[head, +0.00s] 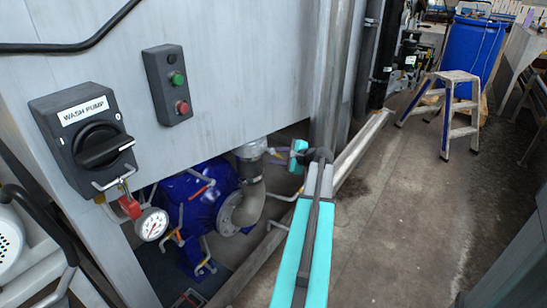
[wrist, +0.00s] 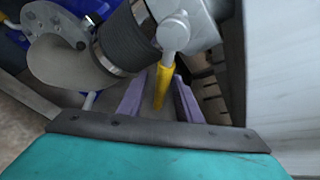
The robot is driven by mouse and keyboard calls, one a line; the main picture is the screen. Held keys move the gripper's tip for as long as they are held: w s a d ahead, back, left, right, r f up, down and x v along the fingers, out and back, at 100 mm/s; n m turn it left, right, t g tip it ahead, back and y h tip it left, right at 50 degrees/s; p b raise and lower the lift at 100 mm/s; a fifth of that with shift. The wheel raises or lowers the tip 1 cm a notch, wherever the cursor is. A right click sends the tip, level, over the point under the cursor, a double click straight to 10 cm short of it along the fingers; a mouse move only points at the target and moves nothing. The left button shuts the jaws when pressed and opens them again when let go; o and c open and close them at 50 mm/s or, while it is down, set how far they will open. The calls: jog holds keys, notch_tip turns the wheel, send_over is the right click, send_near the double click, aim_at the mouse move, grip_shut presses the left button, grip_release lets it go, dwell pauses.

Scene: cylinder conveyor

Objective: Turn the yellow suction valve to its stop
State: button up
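The yellow suction valve lever (wrist: 163,85) shows in the wrist view, hanging from a grey metal valve body (wrist: 185,25). My gripper (wrist: 158,92) has two purple fingers, one on each side of the lever. Gaps show between the fingers and the lever, so the gripper is open and not closed on it. I cannot tell how deep the lever sits between the fingers. In the head view my gripper (head: 286,154) reaches in beside the pipe under the cabinet. The yellow lever cannot be made out there.
A grey curved pipe (head: 245,206) with a dark sleeve joins the blue pump (head: 190,200) left of my arm. The cabinet's lower edge hangs above. A metal rail (head: 350,160) runs along the floor. The floor to the right is clear up to a step stool (head: 447,100).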

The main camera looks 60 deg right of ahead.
jog(key=p+v, duration=0.1)
jog(key=v, duration=1.1)
jog(key=shift+s+f, duration=0.1)
